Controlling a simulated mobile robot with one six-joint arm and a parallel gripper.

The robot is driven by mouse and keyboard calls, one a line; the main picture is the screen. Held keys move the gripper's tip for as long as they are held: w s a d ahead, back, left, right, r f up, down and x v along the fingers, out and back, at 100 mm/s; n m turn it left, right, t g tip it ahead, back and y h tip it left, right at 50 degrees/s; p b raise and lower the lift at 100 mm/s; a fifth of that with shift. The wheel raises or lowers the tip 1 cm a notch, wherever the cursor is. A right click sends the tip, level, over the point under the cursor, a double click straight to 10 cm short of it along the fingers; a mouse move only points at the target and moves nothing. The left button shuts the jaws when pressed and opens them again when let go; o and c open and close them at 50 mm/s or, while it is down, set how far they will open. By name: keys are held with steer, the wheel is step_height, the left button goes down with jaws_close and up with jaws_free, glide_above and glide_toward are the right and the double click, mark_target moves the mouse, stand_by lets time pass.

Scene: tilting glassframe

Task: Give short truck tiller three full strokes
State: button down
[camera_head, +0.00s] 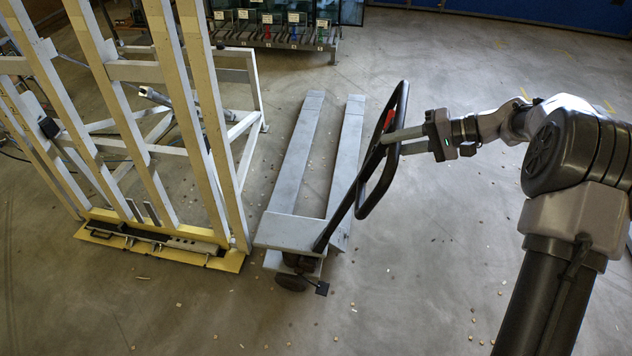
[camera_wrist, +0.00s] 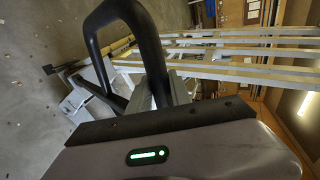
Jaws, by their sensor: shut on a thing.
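The short truck is a grey pallet truck with two forks (camera_head: 305,140) pointing away from me. Its black tiller (camera_head: 343,212) rises from the truck's near end and leans to the right, ending in a loop handle (camera_head: 366,208). My gripper (camera_head: 388,137) is at the upper part of the loop and shut on it. In the wrist view the black loop handle (camera_wrist: 160,60) stands large just beyond my gripper. The fingertips are partly hidden there.
A tilting frame of pale beams (camera_head: 205,110) on a yellow base (camera_head: 160,250) stands close at the left of the truck. A rack with small coloured items (camera_head: 275,32) is at the back. Small debris dots the floor; the floor at front centre is otherwise clear.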

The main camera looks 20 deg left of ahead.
steer(key=shift+f, duration=0.1)
steer(key=d+f, duration=0.3)
steer(key=d, duration=0.7)
steer(key=shift+d+f, duration=0.25)
steer(key=shift+d, duration=0.05)
